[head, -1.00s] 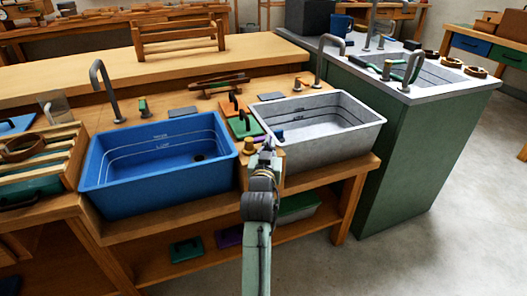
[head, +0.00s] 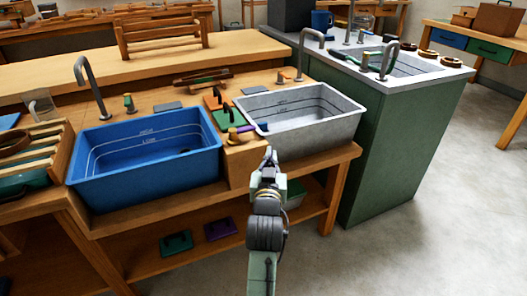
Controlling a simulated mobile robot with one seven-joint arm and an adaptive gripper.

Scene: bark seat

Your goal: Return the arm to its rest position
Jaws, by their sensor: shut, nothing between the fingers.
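My gripper (head: 270,158) is at the end of my arm, which rises from the bottom middle of the head view. It is shut and empty. It stands in front of the wooden bench edge, below the grey basin (head: 312,130) and to the right of the blue basin (head: 95,182). My wrist hides part of the bench's front and lower shelf.
Between the basins lie a green block (head: 228,119) and a purple piece (head: 251,128). A green cabinet (head: 405,150) with a sink stands at right. Green (head: 176,243) and purple (head: 221,228) items lie on the lower shelf. The floor (head: 440,220) at right is clear.

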